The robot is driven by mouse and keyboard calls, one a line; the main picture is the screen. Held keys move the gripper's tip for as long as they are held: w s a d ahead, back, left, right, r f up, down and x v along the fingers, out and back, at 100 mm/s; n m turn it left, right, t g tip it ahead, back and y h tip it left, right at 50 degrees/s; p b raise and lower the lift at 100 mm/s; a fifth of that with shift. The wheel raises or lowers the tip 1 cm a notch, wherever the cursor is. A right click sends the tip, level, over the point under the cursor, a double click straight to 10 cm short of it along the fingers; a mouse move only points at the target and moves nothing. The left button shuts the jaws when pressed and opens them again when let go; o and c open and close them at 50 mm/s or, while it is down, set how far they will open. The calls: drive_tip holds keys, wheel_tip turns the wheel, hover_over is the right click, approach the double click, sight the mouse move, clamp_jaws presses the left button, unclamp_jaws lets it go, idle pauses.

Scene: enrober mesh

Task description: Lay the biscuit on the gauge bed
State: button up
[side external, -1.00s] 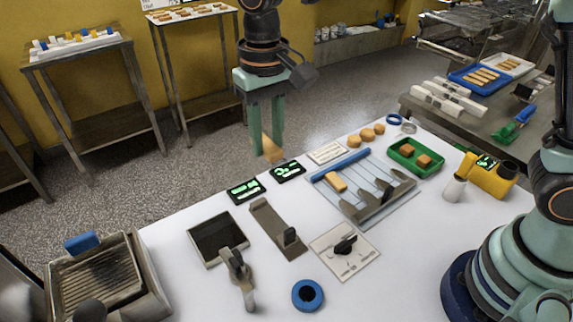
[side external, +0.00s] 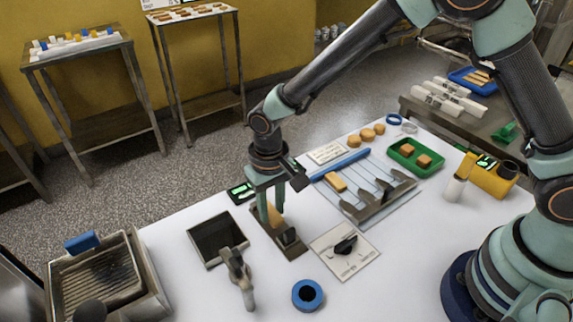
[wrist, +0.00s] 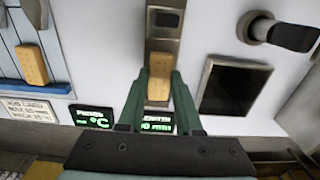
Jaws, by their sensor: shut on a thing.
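The gauge bed (side external: 294,252) is a narrow metal strip with an upright stop block on the white table; it also shows in the wrist view (wrist: 162,47). My gripper (side external: 271,212) is over the end of the bed away from the block, fingers pointing down. It is shut on a tan oblong biscuit (wrist: 159,86), held between the fingertips and lined up along the strip in the wrist view. In the side view the biscuit (side external: 274,216) looks tilted and partly hidden by the fingers. I cannot tell whether it touches the bed.
Green-lit displays (wrist: 93,118) sit by the bed's end. A slotted rack (side external: 365,190) holds another biscuit. A blue ring (side external: 308,295) lies in front.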

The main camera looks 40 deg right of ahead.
sight(272, 213)
drive_tip(key=shift+f, duration=0.75)
drive_tip(key=shift+f, duration=0.1)
drive_tip(key=o, duration=1)
wheel_tip(272, 213, up, 11)
drive_tip(key=s+d+r+t, duration=0.2)
drive_tip(key=d+r, duration=0.8)
drive_tip(key=d, duration=0.1)
drive_tip(key=shift+s+d+r+t, duration=0.6)
drive_tip(key=shift+s+d, duration=0.7)
drive_tip(key=shift+d, duration=0.45)
drive_tip(key=shift+s+d+r+t, duration=0.55)
drive_tip(key=shift+s+d, duration=0.7)
drive_tip(key=shift+d, duration=0.5)
drive_tip(key=shift+s+d+r+t, duration=0.45)
drive_tip(key=shift+s+d+t, duration=0.2)
drive_tip(key=shift+s+d, duration=0.9)
